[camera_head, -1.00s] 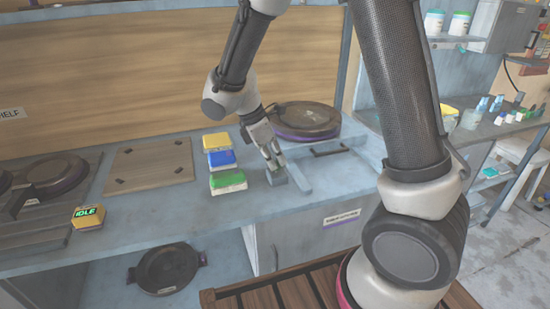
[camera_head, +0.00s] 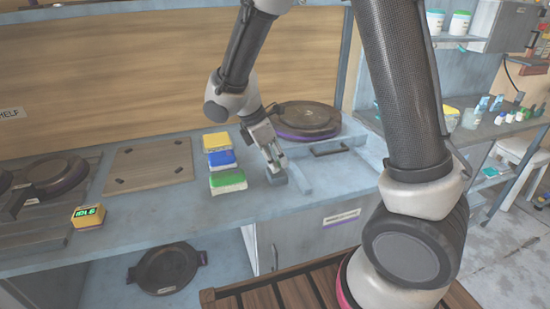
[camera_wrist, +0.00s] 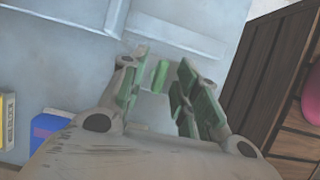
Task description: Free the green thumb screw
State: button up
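The green thumb screw (camera_wrist: 161,75) shows in the wrist view as a small upright green tab. It stands between the two finger pads of my gripper (camera_wrist: 163,82), with a narrow gap on each side. The gripper is open and does not appear to touch it. In the head view my gripper (camera_head: 274,160) points down over a small grey block (camera_head: 276,179) on the counter. The screw cannot be made out in that view, as the fingers cover the spot.
Yellow (camera_head: 216,141), blue (camera_head: 221,158) and green (camera_head: 228,181) boxes sit just left of the gripper. A round dark plate (camera_head: 306,115) lies behind it. A grey bar (camera_head: 300,177) lies just right of the block. The counter front-left is clear up to the IDLE display (camera_head: 88,216).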

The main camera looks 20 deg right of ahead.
jog(key=v, duration=1.2)
dwell(0.4)
jog(key=s+d+r+m+t+y, duration=0.2)
jog(key=s+d+r+m, duration=0.1)
jog(key=s+d+m, duration=0.6)
jog(key=s+d+r+m+t+y, duration=0.2)
jog(key=s+d+r+m, duration=0.2)
jog(key=s+d+m, duration=0.5)
jog(key=shift+s+d, duration=0.6)
jog(key=shift+d, duration=0.35)
